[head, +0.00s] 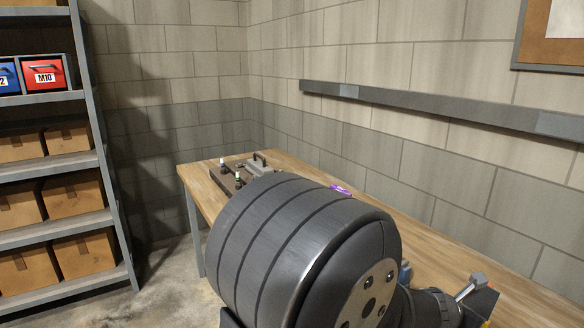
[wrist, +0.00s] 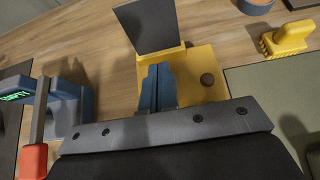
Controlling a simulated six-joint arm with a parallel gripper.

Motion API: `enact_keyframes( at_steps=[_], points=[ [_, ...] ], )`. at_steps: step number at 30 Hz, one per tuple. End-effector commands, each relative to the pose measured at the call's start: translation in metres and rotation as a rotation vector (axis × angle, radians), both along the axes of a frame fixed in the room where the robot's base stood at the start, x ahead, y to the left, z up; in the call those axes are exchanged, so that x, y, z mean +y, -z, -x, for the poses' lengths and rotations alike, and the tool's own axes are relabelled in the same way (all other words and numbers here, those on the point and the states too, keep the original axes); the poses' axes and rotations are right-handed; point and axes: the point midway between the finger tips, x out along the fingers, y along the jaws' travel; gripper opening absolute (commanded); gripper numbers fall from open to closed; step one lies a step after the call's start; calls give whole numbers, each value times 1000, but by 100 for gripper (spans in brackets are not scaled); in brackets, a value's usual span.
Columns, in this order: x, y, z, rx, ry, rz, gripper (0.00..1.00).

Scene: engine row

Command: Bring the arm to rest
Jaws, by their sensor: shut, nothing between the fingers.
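My gripper (wrist: 157,88) shows in the wrist view with its two blue-grey fingers together and nothing between them. The fingers are in front of a yellow block (wrist: 207,70) with a dark round knob and a dark square panel (wrist: 144,25) at its far side. I cannot tell whether the fingertips touch the block. In the head view my dark arm fills the lower middle and hides part of the bench; I cannot make out my gripper there.
The wooden bench (head: 440,238) holds a dark tray (head: 224,181) at its far end and a purple item (head: 341,189). A yellow brush (wrist: 285,40), a blue device with a green display (wrist: 66,105) and a red-handled tool (wrist: 34,160) are near my gripper. Shelving (head: 60,164) stands left.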

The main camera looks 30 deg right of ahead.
Motion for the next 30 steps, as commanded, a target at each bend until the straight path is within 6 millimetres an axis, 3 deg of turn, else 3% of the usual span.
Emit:
enact_keyframes(
  at_steps=[18, 30],
  points=[
    [3, 5, 0, -1, -1, 0, 0],
    [-8, -10, 0, -2, 0, 1, 0]
  ],
)
